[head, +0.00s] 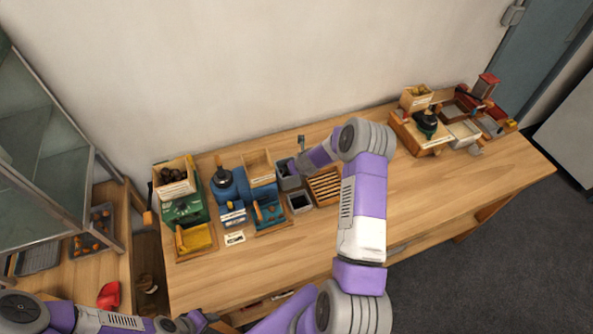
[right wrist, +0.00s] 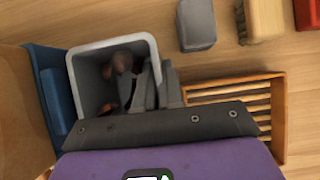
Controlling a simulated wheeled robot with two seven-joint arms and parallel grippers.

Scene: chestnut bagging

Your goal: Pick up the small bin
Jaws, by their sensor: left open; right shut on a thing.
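The small grey bin (right wrist: 82,88) shows in the right wrist view with a few brown chestnuts (right wrist: 122,65) inside. My right gripper (right wrist: 155,92) is shut on the bin's right wall. In the head view the same bin (head: 287,182) is on the table, partly covered by my right gripper (head: 294,167). I cannot tell whether it touches the table. My left gripper (head: 206,319) is open and empty at the lower left, far from the bin and partly cut off by my arm.
A blue station (head: 268,212) stands left of the bin, a slatted wooden tray (head: 325,186) to its right, and a second dark grey bin (head: 299,203) in front. A green station with a chestnut crate (head: 175,178) is farther left. The table's front middle is clear.

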